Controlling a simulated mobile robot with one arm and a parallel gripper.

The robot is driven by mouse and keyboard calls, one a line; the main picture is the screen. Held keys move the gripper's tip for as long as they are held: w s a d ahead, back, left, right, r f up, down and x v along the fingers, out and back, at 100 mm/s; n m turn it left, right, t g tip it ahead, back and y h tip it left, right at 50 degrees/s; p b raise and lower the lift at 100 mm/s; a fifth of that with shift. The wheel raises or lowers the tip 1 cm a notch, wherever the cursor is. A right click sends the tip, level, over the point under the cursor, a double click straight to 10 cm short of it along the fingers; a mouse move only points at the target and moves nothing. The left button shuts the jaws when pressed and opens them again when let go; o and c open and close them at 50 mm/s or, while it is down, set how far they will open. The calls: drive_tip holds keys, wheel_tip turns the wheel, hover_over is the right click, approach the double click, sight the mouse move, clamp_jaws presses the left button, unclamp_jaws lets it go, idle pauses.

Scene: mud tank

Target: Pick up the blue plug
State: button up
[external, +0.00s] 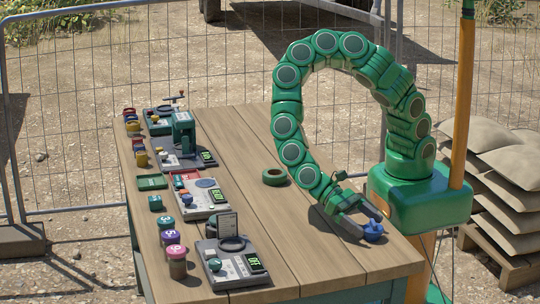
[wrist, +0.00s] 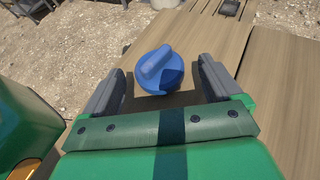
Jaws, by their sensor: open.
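The blue plug (external: 373,230) is a round piece with a raised bar grip on top. It sits near the front right edge of the wooden table (external: 300,235). In the wrist view the blue plug (wrist: 160,72) is just beyond and between the two grey fingers. My gripper (external: 367,226) is open and low over the table, with its fingertips close to the plug. In the wrist view my gripper (wrist: 160,85) has nothing clasped. I cannot tell whether either finger touches the plug.
A green ring (external: 275,177) lies left of my arm. Several instruments, such as the grey device with a green display (external: 235,265), and small pots (external: 177,262) line the table's left side. Wire fencing (external: 90,110) stands behind. Sandbags (external: 510,190) are stacked at the right.

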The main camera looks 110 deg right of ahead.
sight(370, 225)
drive_tip(key=shift+x, duration=1.6)
drive_tip(key=shift+d, duration=0.1)
drive_tip(key=c, duration=1)
drive_tip(key=shift+r, duration=0.1)
